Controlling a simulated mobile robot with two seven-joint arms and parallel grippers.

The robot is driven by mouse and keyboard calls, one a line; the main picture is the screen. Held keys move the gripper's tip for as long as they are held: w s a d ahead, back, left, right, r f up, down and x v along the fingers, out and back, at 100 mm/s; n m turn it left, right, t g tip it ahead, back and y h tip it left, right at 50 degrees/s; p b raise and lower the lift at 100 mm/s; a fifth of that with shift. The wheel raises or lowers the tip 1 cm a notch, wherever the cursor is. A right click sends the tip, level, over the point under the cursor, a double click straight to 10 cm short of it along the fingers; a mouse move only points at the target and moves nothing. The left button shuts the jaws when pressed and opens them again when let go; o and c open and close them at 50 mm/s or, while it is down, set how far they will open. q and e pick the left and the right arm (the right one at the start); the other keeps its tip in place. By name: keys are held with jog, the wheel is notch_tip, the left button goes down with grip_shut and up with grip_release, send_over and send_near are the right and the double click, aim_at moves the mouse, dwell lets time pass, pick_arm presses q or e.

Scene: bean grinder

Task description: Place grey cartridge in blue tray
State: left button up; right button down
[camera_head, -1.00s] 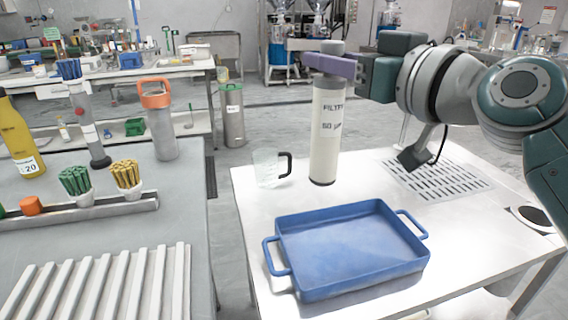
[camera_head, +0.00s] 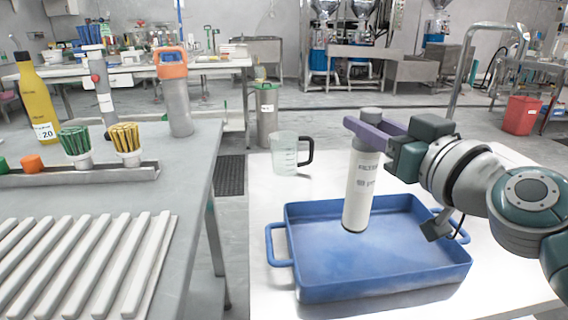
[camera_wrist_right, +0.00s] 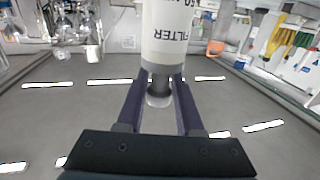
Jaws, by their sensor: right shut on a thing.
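The grey cartridge (camera_head: 361,190) is a pale upright cylinder with a grey cap and the word FILTER on it. My right gripper (camera_head: 372,130) has purple fingers shut around its grey neck. The cartridge hangs slightly tilted over the left part of the blue tray (camera_head: 460,266), and I cannot tell exactly how far its bottom end is above the tray floor. In the right wrist view the cartridge (camera_wrist_right: 178,30) sits between the fingertips of the gripper (camera_wrist_right: 160,88). The blue tray is empty and stands on the white table. My left gripper is not in view.
A clear measuring jug (camera_head: 285,155) stands behind the tray on the white table (camera_head: 262,200). The grey table (camera_head: 190,190) at left holds a yellow bottle (camera_head: 36,100), an orange-topped container (camera_head: 176,95), brushes and a ribbed white rack (camera_head: 85,260). A gap separates the tables.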

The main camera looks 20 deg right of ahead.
aim_at(375, 163)
jog(key=shift+f+b, duration=1.55)
jog(key=shift+f, duration=0.75)
jog(key=shift+f, duration=0.25)
jog(key=c, duration=0.6)
grip_release()
jog(key=shift+r, duration=0.1)
jog(key=shift+o, duration=0.2)
